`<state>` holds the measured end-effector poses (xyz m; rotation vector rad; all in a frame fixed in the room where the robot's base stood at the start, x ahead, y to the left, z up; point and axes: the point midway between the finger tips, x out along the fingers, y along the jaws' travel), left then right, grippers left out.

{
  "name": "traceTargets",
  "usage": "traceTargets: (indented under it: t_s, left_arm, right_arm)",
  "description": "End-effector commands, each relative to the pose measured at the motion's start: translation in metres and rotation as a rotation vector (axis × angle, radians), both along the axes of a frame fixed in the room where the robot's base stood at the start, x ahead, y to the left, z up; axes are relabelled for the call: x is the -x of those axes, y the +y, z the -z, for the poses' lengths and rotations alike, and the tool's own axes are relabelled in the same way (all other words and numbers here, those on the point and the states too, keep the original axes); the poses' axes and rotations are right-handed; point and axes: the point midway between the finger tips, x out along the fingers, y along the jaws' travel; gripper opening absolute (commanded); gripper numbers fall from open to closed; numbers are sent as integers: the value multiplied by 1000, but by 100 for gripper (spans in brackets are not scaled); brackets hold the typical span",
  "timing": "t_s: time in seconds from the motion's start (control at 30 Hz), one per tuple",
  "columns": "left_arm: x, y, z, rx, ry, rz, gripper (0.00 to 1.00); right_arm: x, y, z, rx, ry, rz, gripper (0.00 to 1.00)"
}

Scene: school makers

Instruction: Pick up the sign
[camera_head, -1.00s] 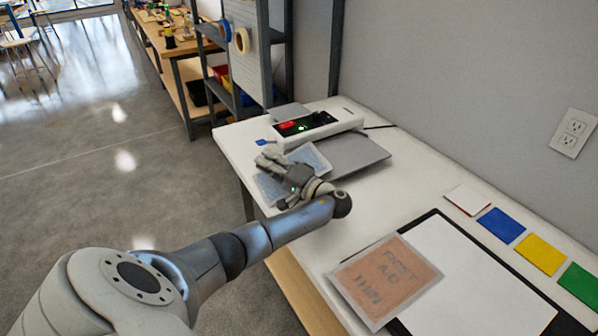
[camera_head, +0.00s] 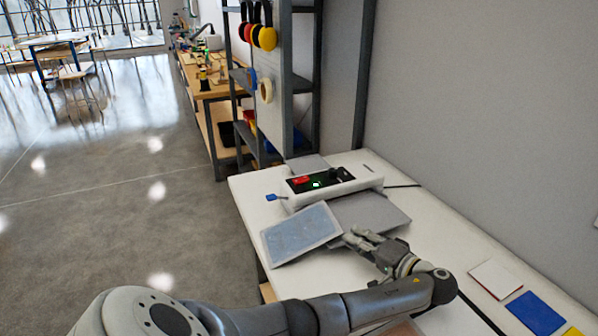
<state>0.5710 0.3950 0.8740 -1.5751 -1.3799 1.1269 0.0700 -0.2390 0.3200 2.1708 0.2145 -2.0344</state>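A reddish-brown sign lies near the front of the white table. Only a sliver of the sign (camera_head: 402,329) shows at the bottom edge, behind my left arm, and its lettering is out of view. My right gripper is not in view.
A white machine (camera_head: 333,187) with a black control panel stands at the back of the table, a grey plate (camera_head: 372,212) before it. White and blue cards (camera_head: 535,313) lie at the right. A grey shelf rack (camera_head: 285,80) stands beyond. The floor at left is clear.

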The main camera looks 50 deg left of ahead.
Motion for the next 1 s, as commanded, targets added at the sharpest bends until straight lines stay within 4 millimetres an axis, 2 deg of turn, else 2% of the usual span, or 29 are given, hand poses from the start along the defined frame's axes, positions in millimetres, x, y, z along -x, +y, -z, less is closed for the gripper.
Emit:
traceTargets:
  t_s: [0.17, 0.43, 0.67, 0.8, 1.0]
  left_arm:
    - [2, 12, 0, -1, 2, 0, 13]
    - [4, 50, 5, -1, 2, -1, 13]
    - [4, 53, 7, 2, 1, 2, 13]
    - [4, 53, 7, 2, 1, 2, 0]
    - [4, 53, 6, 1, 1, 1, 0]
  right_arm:
    - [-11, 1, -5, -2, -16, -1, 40]
    - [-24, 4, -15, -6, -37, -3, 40]
    - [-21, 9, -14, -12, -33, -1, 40]
    - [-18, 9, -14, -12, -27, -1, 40]
    - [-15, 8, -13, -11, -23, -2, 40]
